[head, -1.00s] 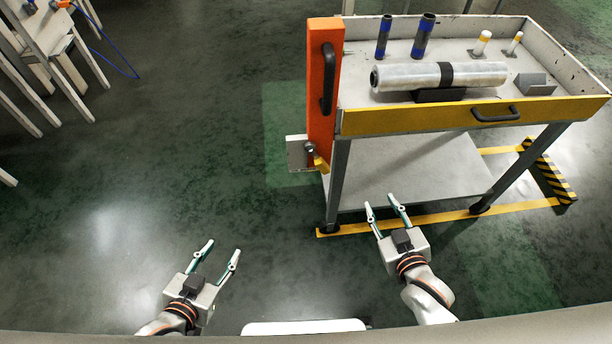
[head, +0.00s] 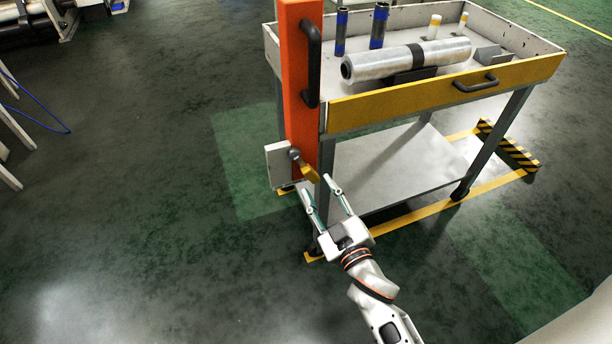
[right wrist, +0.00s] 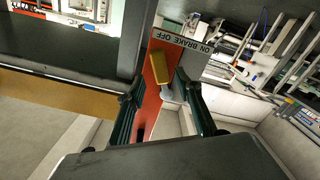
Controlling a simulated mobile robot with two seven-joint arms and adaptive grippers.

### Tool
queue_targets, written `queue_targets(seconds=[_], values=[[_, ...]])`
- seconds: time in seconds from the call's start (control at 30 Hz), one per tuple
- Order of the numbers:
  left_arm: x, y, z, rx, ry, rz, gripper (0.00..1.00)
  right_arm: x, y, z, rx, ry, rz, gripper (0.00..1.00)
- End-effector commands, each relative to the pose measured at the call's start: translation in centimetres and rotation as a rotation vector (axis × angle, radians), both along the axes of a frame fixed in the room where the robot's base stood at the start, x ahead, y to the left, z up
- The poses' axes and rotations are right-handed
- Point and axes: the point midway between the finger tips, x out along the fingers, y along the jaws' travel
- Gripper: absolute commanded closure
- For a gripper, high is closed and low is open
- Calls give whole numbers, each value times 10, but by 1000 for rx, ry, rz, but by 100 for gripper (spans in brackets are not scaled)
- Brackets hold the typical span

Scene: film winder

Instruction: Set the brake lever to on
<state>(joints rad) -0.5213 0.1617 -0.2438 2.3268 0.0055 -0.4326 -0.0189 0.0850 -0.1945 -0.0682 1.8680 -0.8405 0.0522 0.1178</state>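The brake lever has a yellow handle (head: 306,172) low on the orange post (head: 299,85) at the cart's left end. In the right wrist view the yellow handle (right wrist: 159,68) slants up and left from a grey pivot. Upside-down ON, BRAKE and OFF lettering (right wrist: 184,43) is on the plate above it; the handle's tip is nearer the lettering's left end. My right gripper (head: 314,182) is open just in front of and below the lever. In the wrist view the handle appears between its fingers (right wrist: 158,82), with no clear contact. My left gripper is out of view.
The cart's yellow-edged tray (head: 450,92) holds a wrapped roll (head: 405,59) and several small items. A black handle (head: 311,62) is on the post above the lever. The cart's grey leg (head: 324,185) is close beside my right gripper. Floor to the left is open.

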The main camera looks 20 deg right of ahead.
Motion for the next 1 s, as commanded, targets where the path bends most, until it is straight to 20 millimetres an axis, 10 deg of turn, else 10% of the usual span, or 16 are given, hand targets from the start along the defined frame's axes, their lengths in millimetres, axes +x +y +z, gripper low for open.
queue_targets(seconds=[0.4,0.77,1.0], values=[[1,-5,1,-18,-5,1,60,54,2,-1,1,2,1,65],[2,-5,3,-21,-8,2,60,61,2,-1,1,1,0,65],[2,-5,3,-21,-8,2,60,61,2,-1,1,1,0,100]])
